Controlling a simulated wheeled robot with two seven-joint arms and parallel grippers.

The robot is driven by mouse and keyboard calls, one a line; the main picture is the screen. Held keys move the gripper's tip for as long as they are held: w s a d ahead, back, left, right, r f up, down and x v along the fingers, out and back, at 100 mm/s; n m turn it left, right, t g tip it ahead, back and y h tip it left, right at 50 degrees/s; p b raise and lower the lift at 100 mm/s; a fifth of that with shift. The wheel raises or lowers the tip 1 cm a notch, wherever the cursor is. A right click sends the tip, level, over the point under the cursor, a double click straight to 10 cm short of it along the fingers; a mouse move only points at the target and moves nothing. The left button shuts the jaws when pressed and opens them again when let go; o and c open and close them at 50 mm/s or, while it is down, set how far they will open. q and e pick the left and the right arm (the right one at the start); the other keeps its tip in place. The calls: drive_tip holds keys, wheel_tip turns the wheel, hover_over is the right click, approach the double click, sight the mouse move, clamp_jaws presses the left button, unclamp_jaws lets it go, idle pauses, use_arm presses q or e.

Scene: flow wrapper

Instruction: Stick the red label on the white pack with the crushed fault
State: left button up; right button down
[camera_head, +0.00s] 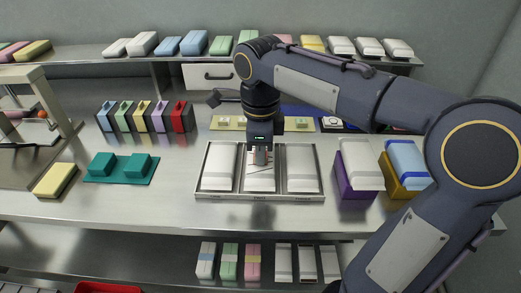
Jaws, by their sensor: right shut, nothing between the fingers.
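A metal tray (259,197) with three bays holds white packs: a left pack (218,168), a middle pack (261,184) and a right pack (301,168). My right gripper (261,160) points down over the middle pack, shut and empty. It hides part of that pack, and I cannot tell whether it touches it. The middle pack looks uneven beside the smooth outer ones, but the crushed fault is not clear at this size. I cannot make out the red label for certain. My left gripper is not in view.
A purple bin (355,190) with white packs and an orange bin (400,187) with a blue-white pack stand to the right. Left are a teal fixture (121,178), a yellow block (55,180) and coloured holders (144,117). Yellow pads (228,123) lie behind the tray.

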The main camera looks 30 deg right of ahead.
drive_tip(key=shift+f, duration=0.3)
idle(0.7)
drive_tip(key=shift+f, duration=0.15)
idle(1.1)
drive_tip(key=c, duration=1.6)
unclamp_jaws()
drive_tip(key=shift+c, duration=0.2)
wheel_tip(320, 180, up, 8)
drive_tip(key=p, duration=0.2)
drive_tip(key=shift+p, duration=0.35)
